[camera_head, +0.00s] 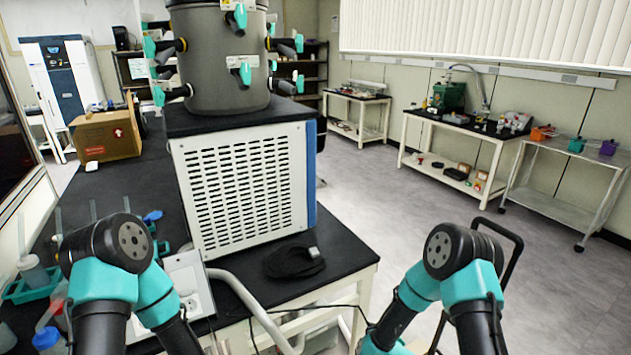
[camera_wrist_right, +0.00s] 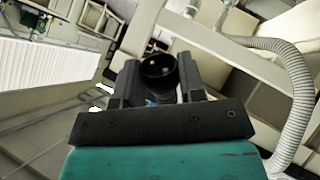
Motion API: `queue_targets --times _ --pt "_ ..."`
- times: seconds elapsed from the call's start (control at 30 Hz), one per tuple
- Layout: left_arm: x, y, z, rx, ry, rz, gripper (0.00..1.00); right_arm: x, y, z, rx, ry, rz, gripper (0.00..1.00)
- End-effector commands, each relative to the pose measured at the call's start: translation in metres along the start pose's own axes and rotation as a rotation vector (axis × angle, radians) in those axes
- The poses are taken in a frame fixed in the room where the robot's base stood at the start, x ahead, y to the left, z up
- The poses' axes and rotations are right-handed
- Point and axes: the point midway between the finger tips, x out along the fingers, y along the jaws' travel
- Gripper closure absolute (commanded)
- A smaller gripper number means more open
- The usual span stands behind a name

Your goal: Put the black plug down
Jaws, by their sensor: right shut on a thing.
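In the right wrist view, my right gripper (camera_wrist_right: 160,80) is shut on the black plug (camera_wrist_right: 158,67), a short, dark round piece with a hollow end facing the camera. The plug sits between the two black fingers. Its far side is hidden. In the head view, both arms show at the bottom, but neither gripper nor the plug can be seen there. My left gripper is in no view.
The freeze dryer (camera_head: 245,185), with teal-handled valves, stands on the black bench (camera_head: 335,258). A coiled black cable (camera_head: 293,262) lies in front of it. A pale hose (camera_head: 255,308) hangs by the bench; a ribbed hose (camera_wrist_right: 296,90) shows in the wrist view.

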Motion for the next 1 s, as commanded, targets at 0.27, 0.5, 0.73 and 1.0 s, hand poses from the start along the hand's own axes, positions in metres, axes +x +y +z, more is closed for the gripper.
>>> queue_targets --times 0.27,0.5,0.73,1.0 --pt "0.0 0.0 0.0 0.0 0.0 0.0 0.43 0.0 0.0 0.001 0.003 -0.001 0.002 0.87" --pt "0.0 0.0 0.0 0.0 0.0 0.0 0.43 0.0 0.001 -0.002 0.014 0.0 0.008 0.87" --pt "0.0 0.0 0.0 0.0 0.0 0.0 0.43 -0.01 0.015 -0.029 0.206 0.005 0.119 0.87" --pt "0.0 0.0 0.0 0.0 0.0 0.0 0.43 -0.061 0.042 -0.088 0.672 0.116 0.488 0.87"
